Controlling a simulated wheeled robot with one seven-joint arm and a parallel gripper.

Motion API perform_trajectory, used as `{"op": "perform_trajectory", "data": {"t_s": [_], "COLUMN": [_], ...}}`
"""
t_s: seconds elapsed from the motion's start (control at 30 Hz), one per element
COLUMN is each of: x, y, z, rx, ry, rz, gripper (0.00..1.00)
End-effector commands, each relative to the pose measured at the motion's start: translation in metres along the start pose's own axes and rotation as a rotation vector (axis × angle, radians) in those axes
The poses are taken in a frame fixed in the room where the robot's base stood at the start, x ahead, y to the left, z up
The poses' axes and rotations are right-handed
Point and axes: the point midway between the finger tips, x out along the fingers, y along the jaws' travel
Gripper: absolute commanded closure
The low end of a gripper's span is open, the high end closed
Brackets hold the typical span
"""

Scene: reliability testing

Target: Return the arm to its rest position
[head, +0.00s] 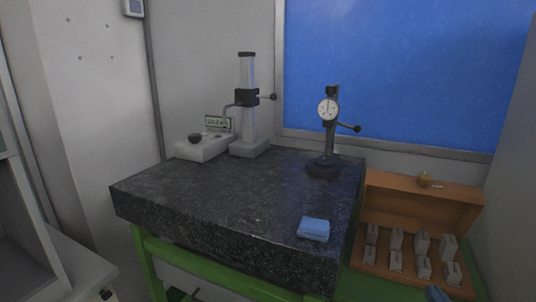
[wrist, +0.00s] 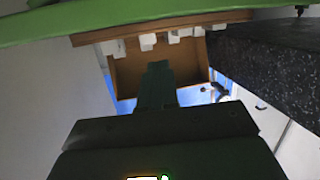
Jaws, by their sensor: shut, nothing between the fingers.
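My gripper (wrist: 157,68) shows in the wrist view as dark shut fingers reaching up from a wide dark body. Nothing is between the fingers. Behind the fingertips is the open wooden box (wrist: 130,72), with pale blocks (wrist: 148,41) along its upper edge in that picture. A gap between the fingers and the box cannot be judged.
A dark granite slab (head: 215,205) on a green frame (head: 195,262) fills the middle. On it stand a dial gauge stand (head: 328,135), a column stand (head: 247,105), a white device (head: 203,148) and a folded blue cloth (head: 314,229). The wooden box (head: 420,208) with several blocks is right.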

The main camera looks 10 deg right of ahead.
Motion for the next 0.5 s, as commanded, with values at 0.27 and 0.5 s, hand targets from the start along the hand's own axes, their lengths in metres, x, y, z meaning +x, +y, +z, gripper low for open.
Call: {"op": "perform_trajectory", "data": {"t_s": [0.27,0.5], "x": [-0.11,-0.206], "y": [-0.03,-0.039], "z": [0.063,0.086], "rx": [-0.035,-0.045], "ry": [-0.028,-0.044], "rz": [-0.139,-0.241], "gripper": [1.0,1.0]}}
